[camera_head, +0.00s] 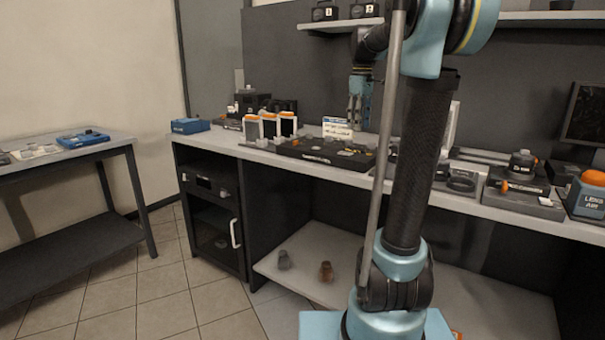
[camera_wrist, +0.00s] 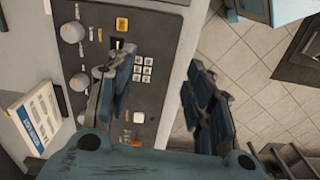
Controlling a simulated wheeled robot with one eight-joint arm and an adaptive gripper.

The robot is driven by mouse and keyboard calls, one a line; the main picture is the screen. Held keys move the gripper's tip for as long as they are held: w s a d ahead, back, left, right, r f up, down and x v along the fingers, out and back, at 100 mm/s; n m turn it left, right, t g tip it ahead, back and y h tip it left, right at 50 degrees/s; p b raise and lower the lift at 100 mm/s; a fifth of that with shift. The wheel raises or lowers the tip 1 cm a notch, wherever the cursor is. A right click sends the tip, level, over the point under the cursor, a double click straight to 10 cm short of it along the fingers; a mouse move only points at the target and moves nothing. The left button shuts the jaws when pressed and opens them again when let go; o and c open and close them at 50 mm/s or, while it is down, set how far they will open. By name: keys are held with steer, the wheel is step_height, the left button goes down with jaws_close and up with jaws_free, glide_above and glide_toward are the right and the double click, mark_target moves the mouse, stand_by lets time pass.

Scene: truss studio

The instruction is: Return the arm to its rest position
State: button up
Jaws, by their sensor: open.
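My gripper (camera_head: 358,112) hangs pointing down above the long workbench in the head view, in front of the dark back panel. In the wrist view its two blue-and-dark fingers (camera_wrist: 160,98) stand apart with nothing between them. Below them lie the dark panel tray (camera_wrist: 150,60) with small parts and the bench edge, with tiled floor beyond. My arm rises in the middle of the head view and bends over at the top. It hides part of the bench behind it.
The workbench (camera_head: 345,178) carries the dark tray (camera_head: 312,152), orange-topped containers (camera_head: 270,125), a white sign (camera_head: 337,128) and devices at right. A shelf (camera_head: 312,27) runs above. A side table (camera_head: 115,142) stands left. Tiled floor (camera_head: 150,285) lies free between them.

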steer(key=s+f+m+t, duration=0.2)
steer(key=s+f+m, duration=0.8)
steer(key=s+f, duration=1.9)
steer(key=s, duration=0.2)
steer(key=shift+s+a+f, duration=0.15)
steer(key=shift+s+f, duration=0.15)
steer(key=shift+w+f, duration=0.2)
steer(key=shift+w, duration=0.25)
